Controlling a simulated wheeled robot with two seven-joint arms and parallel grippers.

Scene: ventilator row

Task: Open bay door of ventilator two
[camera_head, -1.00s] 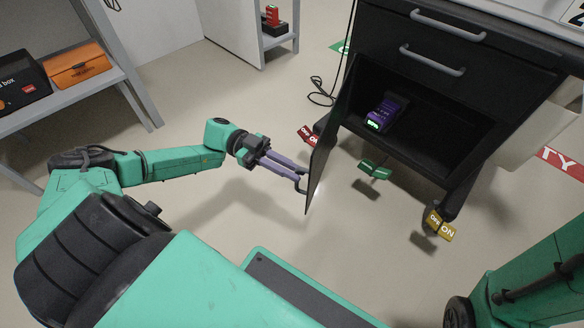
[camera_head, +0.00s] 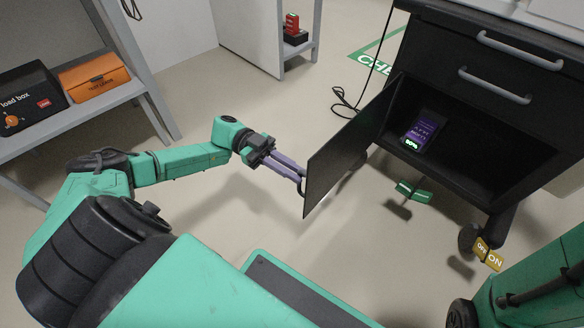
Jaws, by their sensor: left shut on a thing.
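The black bay door (camera_head: 345,155) of the dark ventilator cart (camera_head: 447,66) stands swung wide open, hinged at the left side of the bay. Inside the bay (camera_head: 470,150) a purple battery-like unit (camera_head: 422,132) with a lit green display stands toward the left. My left gripper (camera_head: 299,180) is shut on the door handle at the door's free edge; the handle is mostly hidden by the fingers and the door. My right gripper is not in view; only part of my right arm shows at the lower right.
Two drawers with grey handles (camera_head: 495,86) sit above the bay. A green pedal (camera_head: 414,191) and a yellow OFF/ON caster tag (camera_head: 489,255) are below. A shelf at left holds a load box (camera_head: 30,103) and an orange case (camera_head: 94,77). The floor between is clear.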

